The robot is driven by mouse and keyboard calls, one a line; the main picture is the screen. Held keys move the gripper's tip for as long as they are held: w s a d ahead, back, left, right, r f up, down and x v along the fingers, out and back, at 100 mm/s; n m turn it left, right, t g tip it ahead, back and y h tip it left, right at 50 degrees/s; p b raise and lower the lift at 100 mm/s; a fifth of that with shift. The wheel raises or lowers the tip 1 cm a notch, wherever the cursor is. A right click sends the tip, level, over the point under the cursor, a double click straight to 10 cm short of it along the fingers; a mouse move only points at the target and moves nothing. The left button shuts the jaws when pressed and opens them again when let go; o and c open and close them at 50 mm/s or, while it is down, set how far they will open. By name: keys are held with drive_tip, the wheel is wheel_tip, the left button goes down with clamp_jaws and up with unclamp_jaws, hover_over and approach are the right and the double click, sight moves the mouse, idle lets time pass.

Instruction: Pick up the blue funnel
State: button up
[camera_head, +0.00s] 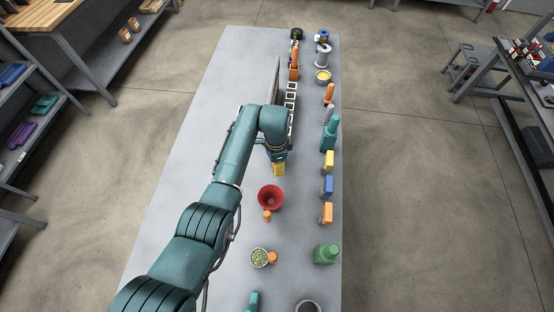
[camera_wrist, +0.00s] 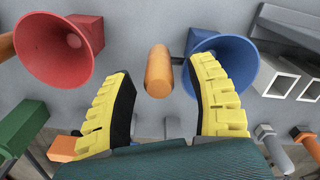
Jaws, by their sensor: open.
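The blue funnel (camera_wrist: 232,52) shows in the wrist view, right of centre and partly behind my right finger. An orange handle (camera_wrist: 158,72) joins its left side. My gripper (camera_wrist: 160,78) is open, with one yellow finger on each side of this handle. In the head view my gripper (camera_head: 279,169) is over the table, and my arm hides the blue funnel.
A red funnel (camera_head: 270,194) with an orange handle stands close by; it is also in the wrist view (camera_wrist: 50,50). Several coloured-handled items line the right table edge. The table's left side (camera_head: 200,110) is clear.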

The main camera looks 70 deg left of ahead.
clamp_jaws()
idle(0.5)
